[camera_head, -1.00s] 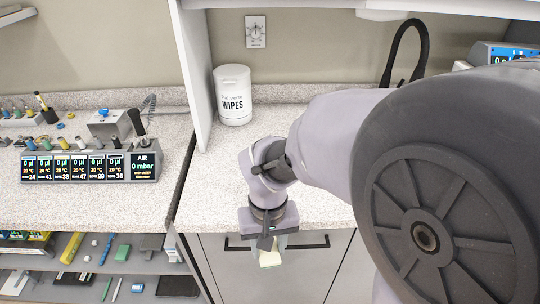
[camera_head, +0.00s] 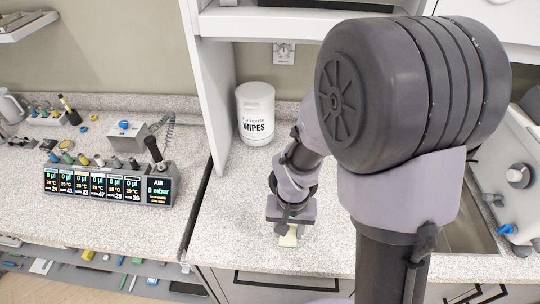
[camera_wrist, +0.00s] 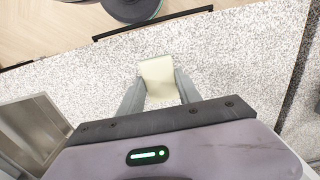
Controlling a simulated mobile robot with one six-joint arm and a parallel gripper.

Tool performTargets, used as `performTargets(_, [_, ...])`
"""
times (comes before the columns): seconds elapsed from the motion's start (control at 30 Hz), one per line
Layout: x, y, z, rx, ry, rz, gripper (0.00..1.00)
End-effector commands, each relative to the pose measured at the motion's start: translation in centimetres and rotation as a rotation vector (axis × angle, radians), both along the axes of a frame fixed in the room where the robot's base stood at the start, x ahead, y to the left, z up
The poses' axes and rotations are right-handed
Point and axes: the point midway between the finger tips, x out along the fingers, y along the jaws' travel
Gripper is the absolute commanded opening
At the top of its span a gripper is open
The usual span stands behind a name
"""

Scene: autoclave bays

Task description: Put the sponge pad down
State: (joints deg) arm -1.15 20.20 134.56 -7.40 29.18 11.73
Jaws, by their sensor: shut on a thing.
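The sponge pad (camera_head: 289,237) is a pale yellow block below my gripper (camera_head: 288,228) in the head view, over the speckled counter near its front edge. In the wrist view the sponge pad (camera_wrist: 158,76) sits between the two grey fingers of my gripper (camera_wrist: 160,92), which are shut on it. Its far end sticks out beyond the fingertips. I cannot tell whether its underside touches the counter.
The speckled counter (camera_head: 235,225) is clear around the sponge pad. A white wipes canister (camera_head: 256,115) stands at the back by an upright white panel (camera_head: 212,90). A sink (camera_head: 465,225) lies to the right. A multi-channel display unit (camera_head: 110,187) stands on the left counter.

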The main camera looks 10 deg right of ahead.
Motion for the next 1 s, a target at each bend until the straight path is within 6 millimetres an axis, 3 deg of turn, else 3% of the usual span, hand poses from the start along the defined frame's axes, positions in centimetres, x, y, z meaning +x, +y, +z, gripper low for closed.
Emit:
performTargets(0.23, [3.6,-0.7,-0.7,0.000,0.000,-0.002,0.08])
performTargets(0.4, [3.3,-0.7,-4.3,0.000,0.003,0.001,0.08])
performTargets(0.77, [3.3,-0.6,-4.6,0.000,0.000,0.001,0.08])
performTargets(0.8, [3.3,-0.6,-4.4,0.000,0.000,0.001,0.48])
performTargets(0.87, [3.3,-0.6,-4.4,0.000,0.000,0.001,0.60])
performTargets(1.0, [3.3,-0.6,-4.4,0.000,0.000,0.001,0.62])
